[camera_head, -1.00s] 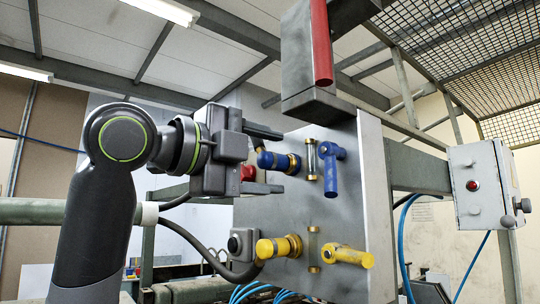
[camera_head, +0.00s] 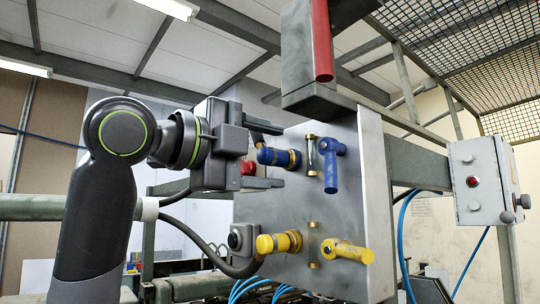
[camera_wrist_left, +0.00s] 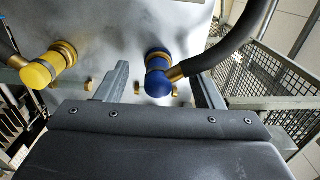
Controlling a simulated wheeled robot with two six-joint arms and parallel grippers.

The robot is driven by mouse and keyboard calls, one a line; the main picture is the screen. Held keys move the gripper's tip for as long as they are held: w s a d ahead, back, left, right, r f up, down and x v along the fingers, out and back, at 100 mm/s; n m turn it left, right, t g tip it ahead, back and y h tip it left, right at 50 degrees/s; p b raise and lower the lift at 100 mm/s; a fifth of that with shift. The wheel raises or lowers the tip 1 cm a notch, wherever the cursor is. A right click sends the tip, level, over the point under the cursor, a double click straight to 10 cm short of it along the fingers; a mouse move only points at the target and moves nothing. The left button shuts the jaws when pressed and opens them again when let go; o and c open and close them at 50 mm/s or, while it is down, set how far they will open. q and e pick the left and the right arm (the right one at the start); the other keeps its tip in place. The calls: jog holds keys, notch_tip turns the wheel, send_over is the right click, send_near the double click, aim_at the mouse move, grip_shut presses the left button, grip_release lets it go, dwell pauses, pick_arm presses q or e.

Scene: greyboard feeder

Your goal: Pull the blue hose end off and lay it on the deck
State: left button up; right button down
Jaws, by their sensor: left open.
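The blue hose end (camera_head: 278,157) with its brass ring sits on the grey panel (camera_head: 290,205), beside a blue valve handle (camera_head: 331,163). My left gripper (camera_head: 274,156) is open, with one finger above the blue hose end and one below it in the head view. In the left wrist view the blue hose end (camera_wrist_left: 158,76) shows between the two fingers of the left gripper (camera_wrist_left: 157,85), with gaps on both sides. A dark hose (camera_wrist_left: 235,42) with a brass fitting leaves it to the right there. My right gripper is not in view.
A yellow hose end (camera_head: 278,244) and a yellow valve handle (camera_head: 347,252) sit lower on the panel. A red pipe (camera_head: 321,45) hangs above. A control box (camera_head: 480,180) with a red button stands at right. A thick black hose (camera_head: 205,245) curves below my gripper.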

aim_at(260, 155)
pick_arm(q)
jog(key=shift+c, duration=0.2)
grip_shut()
dwell(0.4)
jog(key=shift+a, duration=0.1)
jog(key=shift+b+v, duration=0.7)
jog(key=shift+v, duration=2.25)
jog(key=shift+f, duration=0.1)
